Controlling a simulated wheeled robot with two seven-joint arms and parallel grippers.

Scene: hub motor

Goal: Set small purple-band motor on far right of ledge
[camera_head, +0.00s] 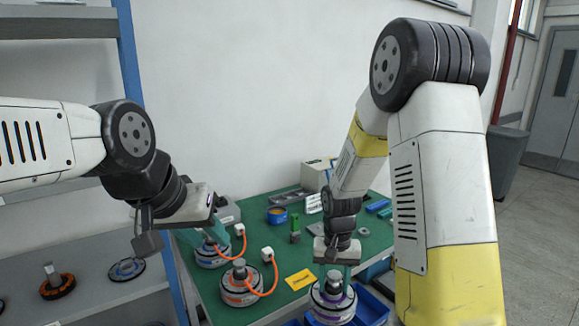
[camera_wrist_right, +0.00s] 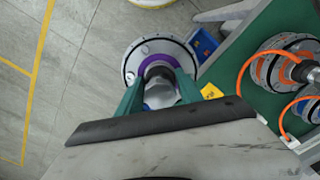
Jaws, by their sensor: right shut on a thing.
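The purple-band motor (camera_head: 332,301) is a round, light-coloured hub with a purple ring and a central shaft. My right gripper (camera_head: 336,272) is shut on its shaft from above. In the right wrist view the motor (camera_wrist_right: 135,58) is between the teal fingers, with floor and a table edge behind it. A grey ledge (camera_head: 95,300), one level of a shelf unit, is at the lower left. My left gripper (camera_head: 203,235) hangs near the table's left edge, above the motors there. Its teal fingers look apart and empty.
An orange motor (camera_head: 57,286) and a blue-band motor (camera_head: 127,268) are on the ledge. A blue post (camera_head: 130,70) edges the shelf. A blue bin (camera_head: 372,306) is near the held motor.

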